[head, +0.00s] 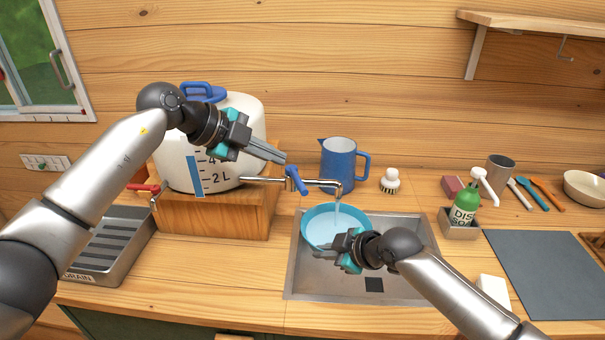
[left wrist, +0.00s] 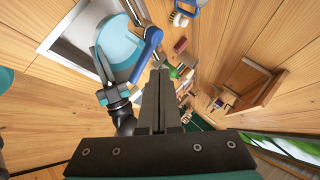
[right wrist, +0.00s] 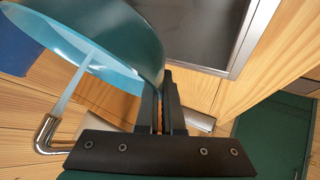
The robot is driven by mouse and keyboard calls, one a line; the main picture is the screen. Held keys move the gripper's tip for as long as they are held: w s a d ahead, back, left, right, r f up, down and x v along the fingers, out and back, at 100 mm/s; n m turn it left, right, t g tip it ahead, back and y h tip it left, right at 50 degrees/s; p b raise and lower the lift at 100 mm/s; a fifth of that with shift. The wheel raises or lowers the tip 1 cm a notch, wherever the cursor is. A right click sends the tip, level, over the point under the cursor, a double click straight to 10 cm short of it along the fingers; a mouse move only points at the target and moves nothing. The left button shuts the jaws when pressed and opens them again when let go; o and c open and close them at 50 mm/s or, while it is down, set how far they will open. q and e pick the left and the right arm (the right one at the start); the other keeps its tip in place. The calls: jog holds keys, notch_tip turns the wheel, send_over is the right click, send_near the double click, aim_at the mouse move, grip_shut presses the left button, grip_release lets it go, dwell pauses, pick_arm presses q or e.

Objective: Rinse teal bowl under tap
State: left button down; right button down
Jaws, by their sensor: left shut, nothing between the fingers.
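The teal bowl (head: 320,230) is held over the sink under the tap spout (head: 332,184). A pale stream of water runs from the spout into it, and water shows inside. My right gripper (head: 338,246) is shut on the bowl's near rim; the right wrist view shows the bowl wall (right wrist: 130,35) at the fingers and the stream (right wrist: 72,88). My left gripper (head: 283,158) is shut and empty, its tips just above and left of the blue tap handle (head: 295,180), apart from it as far as I can tell. The handle also shows in the left wrist view (left wrist: 152,42).
The metal sink (head: 410,278) lies below the bowl. A white water tank (head: 247,115) on a wooden block stands left. A blue jug (head: 337,165), a white-knobbed brush (head: 390,180) and a green soap bottle (head: 466,205) stand around it. A drain tray (head: 105,245) is at left.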

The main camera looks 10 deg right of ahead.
aim_at(296, 176)
pick_arm(q)
notch_tip(296, 176, up, 4)
jog(key=s+d+f+n+g+y, duration=0.1)
jog(key=d+n+g, duration=0.15)
jog(key=n, duration=0.75)
jog(key=shift+t, duration=0.25)
jog(key=shift+d+f, duration=0.5)
jog(key=shift+f, duration=0.75)
jog(key=shift+d+f, duration=0.45)
jog(key=shift+f, duration=0.8)
jog(key=shift+d+f, duration=0.5)
jog(key=shift+f, duration=0.75)
jog(key=shift+s+a+f, duration=0.1)
jog(key=shift+a, duration=0.65)
jog(key=shift+d, duration=0.15)
